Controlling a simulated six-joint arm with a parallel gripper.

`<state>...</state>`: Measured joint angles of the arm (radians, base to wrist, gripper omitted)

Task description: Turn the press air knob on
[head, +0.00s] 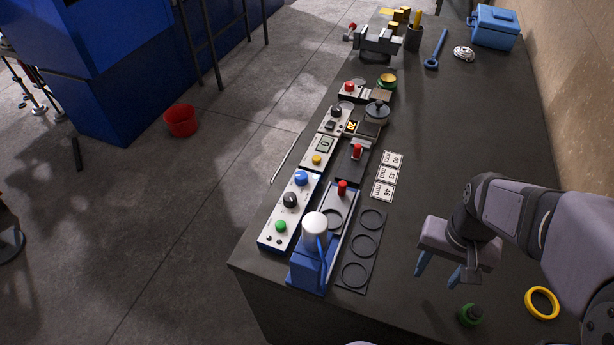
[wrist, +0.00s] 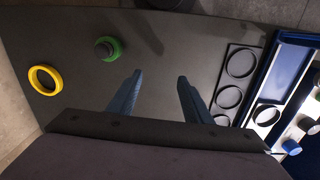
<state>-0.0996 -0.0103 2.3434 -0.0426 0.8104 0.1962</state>
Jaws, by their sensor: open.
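The press (head: 315,255), blue with a white cylinder on top, stands at the near left of the dark bench. Beside it on the left is a white control panel (head: 271,236) with a blue knob (head: 301,178), a black knob (head: 290,199) and a green button (head: 281,226). I cannot tell which one is the air knob, or its setting. My gripper (head: 438,270) is open and empty above the bench, to the right of the press and apart from the panel. In the wrist view its blue fingers (wrist: 160,78) are spread, and a blue knob (wrist: 291,147) shows at the right edge.
A dark tray with round recesses (head: 379,240) lies between press and gripper. A green-and-black part (head: 470,315) and a yellow ring (head: 542,303) lie near my arm. Number cards (head: 384,190), more panels (head: 318,152) and a vise (head: 376,42) stand farther back. The right side is mostly clear.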

